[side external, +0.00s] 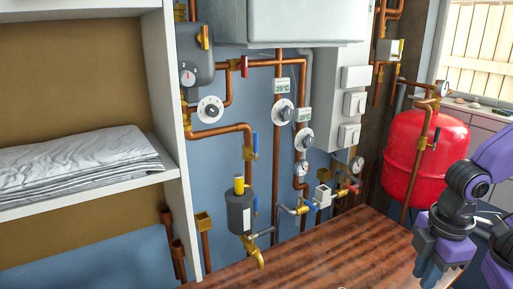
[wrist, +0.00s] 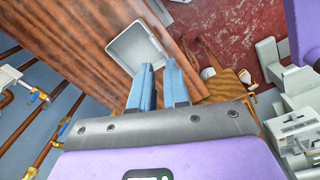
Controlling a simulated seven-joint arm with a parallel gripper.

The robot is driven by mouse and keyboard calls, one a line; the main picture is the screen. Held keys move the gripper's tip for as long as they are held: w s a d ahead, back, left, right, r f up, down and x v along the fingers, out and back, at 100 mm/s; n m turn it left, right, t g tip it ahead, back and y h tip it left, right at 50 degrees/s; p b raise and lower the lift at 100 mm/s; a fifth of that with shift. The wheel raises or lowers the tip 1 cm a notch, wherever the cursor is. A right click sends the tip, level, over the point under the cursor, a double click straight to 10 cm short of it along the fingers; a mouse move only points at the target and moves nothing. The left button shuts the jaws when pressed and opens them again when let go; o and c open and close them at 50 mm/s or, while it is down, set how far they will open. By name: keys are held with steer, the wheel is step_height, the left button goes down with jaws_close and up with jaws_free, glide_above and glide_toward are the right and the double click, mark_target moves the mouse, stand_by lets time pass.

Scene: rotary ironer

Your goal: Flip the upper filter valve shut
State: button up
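My gripper is at the lower right of the side view, far to the right of the valve. The wrist view shows its two blue fingers (wrist: 159,64) with a gap between them and nothing held. The filter valve is not recognisable in the wrist view.
A wooden worktop (side external: 300,258) lies below the pipes. Dials, a red handle (side external: 244,66) and other small valves crowd the wall. A red tank (side external: 425,155) stands at right, near my arm. A shelf with folded cloth (side external: 80,162) is at left. A white tray (wrist: 136,46) shows in the wrist view.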

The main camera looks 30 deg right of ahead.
mark_target(256, 142)
steer(key=w+t+h, duration=0.1)
steer(key=w, duration=0.2)
steer(key=w+a+h, duration=0.1)
steer(key=w, duration=0.3)
steer(key=w+t+h, duration=0.1)
steer(key=w, duration=0.3)
steer(key=shift+a+r+m+t+h, duration=0.15)
steer(key=shift+r+m+t+h, duration=0.15)
steer(key=shift+r, duration=0.1)
jaws_close()
steer(key=w+a+r+t+h, duration=0.2)
steer(key=w+a+t, duration=0.2)
steer(key=w, duration=0.5)
steer(key=w+a+r+t+h, duration=0.2)
steer(key=w+a+t, duration=0.2)
steer(key=w, duration=0.5)
steer(key=w+a+r+t+h, duration=0.2)
steer(key=w+a+t, duration=0.1)
steer(key=w, duration=0.7)
steer(key=shift+a+r+m+t, duration=0.35)
steer(key=shift+a+m+t, duration=0.05)
steer(key=shift+a, duration=0.4)
steer(key=x, duration=1.4)
steer(key=shift+d, duration=0.1)
